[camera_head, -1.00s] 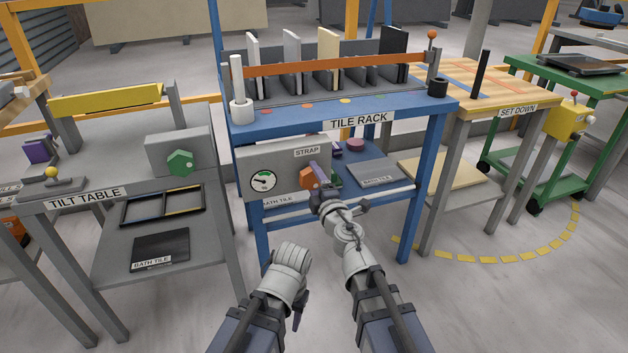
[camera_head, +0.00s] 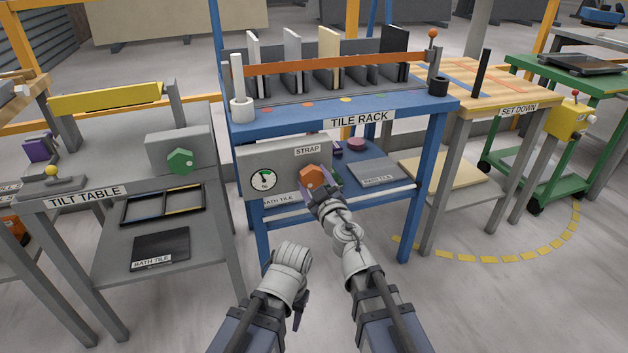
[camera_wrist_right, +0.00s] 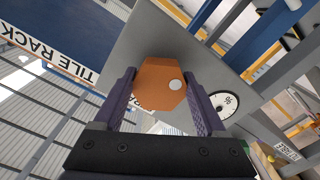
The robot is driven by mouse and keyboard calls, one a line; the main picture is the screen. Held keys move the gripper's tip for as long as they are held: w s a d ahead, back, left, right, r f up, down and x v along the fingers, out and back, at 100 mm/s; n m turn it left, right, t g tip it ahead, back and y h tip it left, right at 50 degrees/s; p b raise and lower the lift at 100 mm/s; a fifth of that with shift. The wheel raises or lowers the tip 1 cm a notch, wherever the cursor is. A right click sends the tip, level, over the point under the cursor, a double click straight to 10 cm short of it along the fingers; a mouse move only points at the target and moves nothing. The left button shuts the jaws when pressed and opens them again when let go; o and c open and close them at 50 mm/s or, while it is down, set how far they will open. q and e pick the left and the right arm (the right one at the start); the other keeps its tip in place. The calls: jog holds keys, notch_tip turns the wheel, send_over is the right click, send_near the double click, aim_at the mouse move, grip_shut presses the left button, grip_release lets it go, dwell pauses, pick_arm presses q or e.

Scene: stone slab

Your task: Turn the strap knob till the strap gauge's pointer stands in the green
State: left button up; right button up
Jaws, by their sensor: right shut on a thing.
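The orange strap knob (camera_head: 312,176) sits on the grey panel (camera_head: 284,158) under the STRAP label. My right gripper (camera_head: 317,186) is shut on the knob, its purple fingers on two opposite sides. In the right wrist view the knob (camera_wrist_right: 160,86) fills the space between the fingers (camera_wrist_right: 160,100). The strap gauge (camera_head: 263,180) is a white dial with a green arc, left of the knob; it also shows in the right wrist view (camera_wrist_right: 224,102). Its pointer is too small to read surely against the green. My left gripper (camera_head: 300,312) hangs low in front, away from the panel, its fingers barely showing.
The blue tile rack (camera_head: 290,122) holds upright tiles behind an orange bar (camera_head: 335,64). The tilt table (camera_head: 110,200) with a green knob (camera_head: 181,162) stands left. The set-down table (camera_head: 518,103) stands right. The floor between my arms and the rack is clear.

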jog(key=m, duration=0.5)
jog(key=shift+s+a, duration=0.1)
jog(key=shift+m, duration=0.4)
dwell(0.3)
jog(key=o, duration=1.3)
jog(key=shift+s, duration=0.1)
